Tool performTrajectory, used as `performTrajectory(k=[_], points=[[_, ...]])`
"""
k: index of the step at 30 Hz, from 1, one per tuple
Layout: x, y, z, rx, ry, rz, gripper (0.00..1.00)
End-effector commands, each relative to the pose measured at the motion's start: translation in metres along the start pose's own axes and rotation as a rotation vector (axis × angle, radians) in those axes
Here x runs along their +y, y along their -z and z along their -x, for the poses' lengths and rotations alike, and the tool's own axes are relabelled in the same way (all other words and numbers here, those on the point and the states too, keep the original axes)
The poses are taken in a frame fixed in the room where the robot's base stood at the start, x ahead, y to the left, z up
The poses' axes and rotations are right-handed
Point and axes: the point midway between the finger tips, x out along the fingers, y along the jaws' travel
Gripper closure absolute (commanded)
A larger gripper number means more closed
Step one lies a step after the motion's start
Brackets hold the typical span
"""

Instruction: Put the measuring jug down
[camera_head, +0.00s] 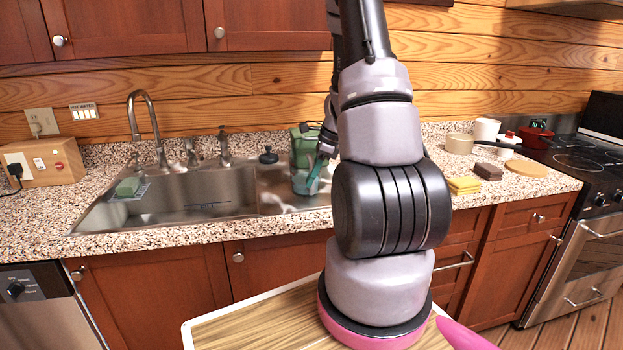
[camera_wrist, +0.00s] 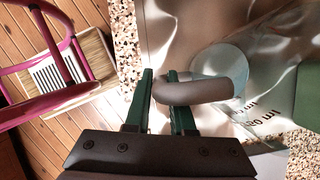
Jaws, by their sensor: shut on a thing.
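The measuring jug (camera_head: 305,186) is a clear, bluish vessel over the right-hand sink basin in the head view. In the wrist view its see-through body (camera_wrist: 225,66) shows measuring marks and a thick grey handle (camera_wrist: 215,91). My gripper (camera_head: 319,168) comes in from the right of the jug. In the wrist view its green fingers (camera_wrist: 161,80) are shut on the end of the handle. I cannot tell whether the jug's base touches the basin floor. My arm hides part of the counter to the right of the jug.
The steel sink (camera_head: 190,196) has a wide left basin and a tall faucet (camera_head: 146,125). A green container (camera_head: 302,142) stands right behind the jug. A dark stopper (camera_head: 268,155) is at the back rim. Yellow sponges (camera_head: 464,185) and pots lie further right on the speckled counter (camera_head: 140,238).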

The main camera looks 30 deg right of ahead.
Motion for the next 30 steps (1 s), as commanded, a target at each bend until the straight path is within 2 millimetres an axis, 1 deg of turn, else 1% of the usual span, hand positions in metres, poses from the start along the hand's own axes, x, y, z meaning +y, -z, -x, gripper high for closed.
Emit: performTrajectory(k=[10, 11, 12, 13, 24, 26, 29, 30], points=[[0.000, 0.002, -0.004, 0.000, 0.001, 0.000, 1.00], [0.000, 0.002, -0.005, 0.001, 0.001, 0.000, 0.74], [0.000, 0.002, -0.004, 0.001, 0.002, 0.001, 0.59], [0.000, 0.002, -0.004, 0.001, 0.002, 0.001, 0.48], [0.000, 0.001, -0.001, 0.000, 0.002, 0.001, 0.48], [-0.001, 0.000, 0.004, -0.001, 0.003, 0.001, 0.48], [-0.001, 0.001, 0.019, 0.000, 0.005, 0.001, 0.48], [-0.001, 0.000, 0.027, 0.000, 0.006, 0.002, 0.48]])
